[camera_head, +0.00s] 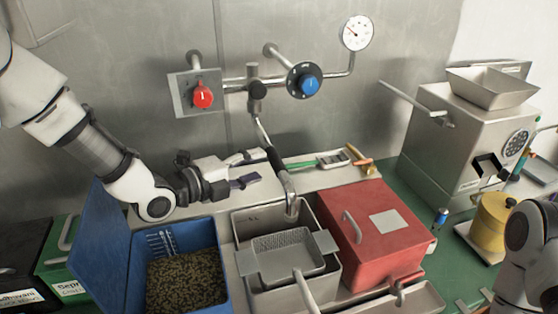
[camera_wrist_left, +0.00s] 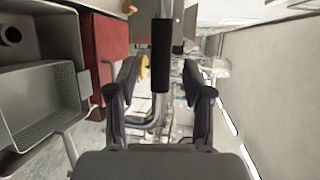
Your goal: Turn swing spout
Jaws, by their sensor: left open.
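The swing spout hangs from the wall pipe; its black grip (camera_head: 275,158) slants down to a bent chrome end (camera_head: 291,189) over the sink basin. My left gripper (camera_head: 252,168) is open and empty, just left of the black grip, its two dark finger pads pointing right towards it. In the left wrist view the black grip (camera_wrist_left: 162,55) appears between the open fingers of the left gripper (camera_wrist_left: 160,75), seemingly just beyond their tips and not touched. My right arm shows at the lower right, but its gripper is outside the view.
A blue bin (camera_head: 142,240) of beans stands left of the basin (camera_head: 240,222), which holds a mesh strainer (camera_head: 290,252). A red box (camera_head: 375,235) is to the right. A red knob (camera_head: 203,95) and blue knob (camera_head: 309,86) are on the wall above.

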